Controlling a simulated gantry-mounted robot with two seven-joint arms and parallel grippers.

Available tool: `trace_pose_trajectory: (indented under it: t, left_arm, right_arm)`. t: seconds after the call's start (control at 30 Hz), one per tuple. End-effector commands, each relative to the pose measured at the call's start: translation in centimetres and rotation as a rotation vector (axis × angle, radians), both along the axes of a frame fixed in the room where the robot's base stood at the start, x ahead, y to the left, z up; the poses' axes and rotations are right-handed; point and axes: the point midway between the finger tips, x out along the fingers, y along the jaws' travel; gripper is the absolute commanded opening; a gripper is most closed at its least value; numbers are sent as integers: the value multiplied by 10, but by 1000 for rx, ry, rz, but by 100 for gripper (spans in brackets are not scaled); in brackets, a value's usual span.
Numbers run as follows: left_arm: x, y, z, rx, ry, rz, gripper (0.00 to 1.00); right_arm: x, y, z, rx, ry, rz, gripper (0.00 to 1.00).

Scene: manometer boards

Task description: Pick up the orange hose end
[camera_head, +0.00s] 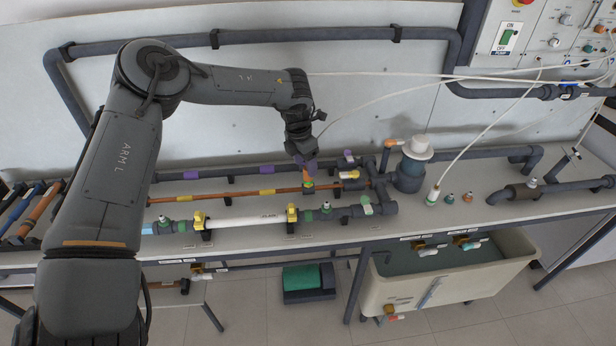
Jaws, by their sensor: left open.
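My right gripper is not in view.
Another white hose ends in a green fitting (432,198) on the bench at right, beside an orange-based fitting (467,197). A grey pot with a white lid (418,148) stands near. A white pipe (247,220) crosses in front. A water tank (385,285) sits below.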

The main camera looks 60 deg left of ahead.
Motion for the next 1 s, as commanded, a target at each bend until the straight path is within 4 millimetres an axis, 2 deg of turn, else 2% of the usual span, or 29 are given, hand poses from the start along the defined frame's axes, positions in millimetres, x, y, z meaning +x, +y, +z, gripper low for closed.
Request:
trace_pose_trajectory:
  t: [0.3,0.43,0.7,1.0]
  left_arm:
    - [11,1,-40,-1,3,1,62]
    - [12,1,-46,-1,1,1,62]
    - [13,1,-47,0,0,1,60]
    - [13,1,-46,0,0,1,14]
  right_arm:
    - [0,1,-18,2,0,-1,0]
    - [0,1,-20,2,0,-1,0]
    - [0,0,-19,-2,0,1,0]
    - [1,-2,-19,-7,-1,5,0]
